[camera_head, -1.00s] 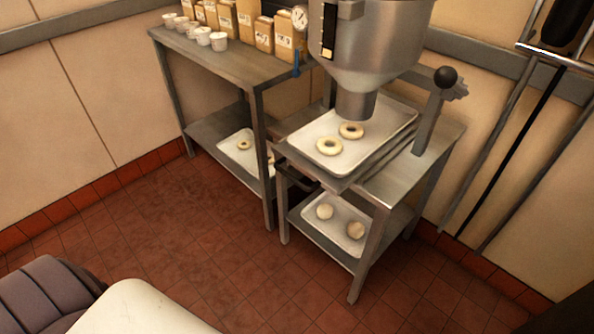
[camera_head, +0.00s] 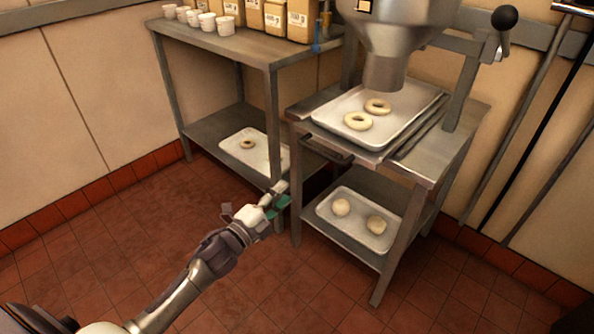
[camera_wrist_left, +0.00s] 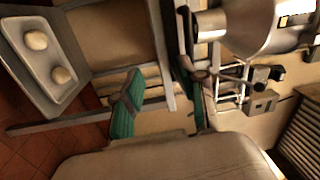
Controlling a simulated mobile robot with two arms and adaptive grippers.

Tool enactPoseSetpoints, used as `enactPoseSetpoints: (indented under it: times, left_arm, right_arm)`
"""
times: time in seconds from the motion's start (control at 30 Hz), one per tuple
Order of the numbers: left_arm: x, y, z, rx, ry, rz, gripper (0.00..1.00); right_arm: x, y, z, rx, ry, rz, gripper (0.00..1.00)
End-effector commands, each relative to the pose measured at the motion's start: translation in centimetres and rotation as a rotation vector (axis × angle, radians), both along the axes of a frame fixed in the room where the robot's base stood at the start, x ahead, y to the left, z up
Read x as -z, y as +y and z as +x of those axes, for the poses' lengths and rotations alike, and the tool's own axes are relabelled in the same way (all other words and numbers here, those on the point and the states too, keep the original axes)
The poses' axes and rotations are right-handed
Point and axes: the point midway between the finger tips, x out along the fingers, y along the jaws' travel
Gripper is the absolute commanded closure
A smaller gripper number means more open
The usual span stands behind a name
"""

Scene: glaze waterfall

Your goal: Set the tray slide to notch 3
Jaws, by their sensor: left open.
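The tray slide is a pale metal tray (camera_head: 402,128) with two ring doughnuts, such as the near doughnut (camera_head: 358,121), on the top of a steel stand. It lies under the nozzle of a glaze hopper (camera_head: 400,35). A dark bar handle (camera_head: 328,151) sticks out at the slide's front left edge. I cannot make out notch marks. My left gripper (camera_head: 281,196) is open and empty, lower than the handle and to its left, apart from it. Its green-padded fingers are spread in the left wrist view (camera_wrist_left: 158,88). My right gripper is not in view.
A lower tray (camera_head: 320,222) with two dough balls sits on the stand's shelf. A steel table (camera_head: 240,50) at the left carries cups and bags, with another tray (camera_head: 238,160) below. A lever with a black knob (camera_head: 505,18) stands at the right. The tiled floor in front is clear.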

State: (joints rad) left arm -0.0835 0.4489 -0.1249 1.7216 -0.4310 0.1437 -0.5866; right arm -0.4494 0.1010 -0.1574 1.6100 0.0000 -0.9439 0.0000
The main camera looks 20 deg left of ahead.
Motion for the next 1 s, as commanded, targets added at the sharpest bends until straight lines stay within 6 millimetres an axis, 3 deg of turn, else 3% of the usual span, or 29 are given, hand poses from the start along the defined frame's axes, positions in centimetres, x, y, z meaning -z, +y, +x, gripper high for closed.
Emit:
enactPoseSetpoints:
  times: [0.1, 0.2, 0.37, 0.8, 1.0]
  left_arm:
    - [-3.2, -1.2, -0.2, 0.04, -0.109, 0.07, 0.59]
    - [-4.3, -1.5, 0.1, 0.047, -0.133, 0.088, 0.59]
    - [-4.8, -2.2, 2.2, 0.046, -0.133, 0.086, 0.59]
    - [-6.3, -5.2, 10.4, 0.045, -0.129, 0.082, 0.59]
    - [-6.6, -5.9, 12.1, 0.045, -0.126, 0.081, 0.59]
  right_arm:
    - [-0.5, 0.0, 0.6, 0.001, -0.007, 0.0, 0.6]
    - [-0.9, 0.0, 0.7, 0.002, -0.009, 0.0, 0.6]
    - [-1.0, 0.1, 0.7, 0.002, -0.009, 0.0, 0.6]
    - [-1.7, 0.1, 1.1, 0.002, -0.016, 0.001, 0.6]
    - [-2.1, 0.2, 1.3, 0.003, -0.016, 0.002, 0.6]
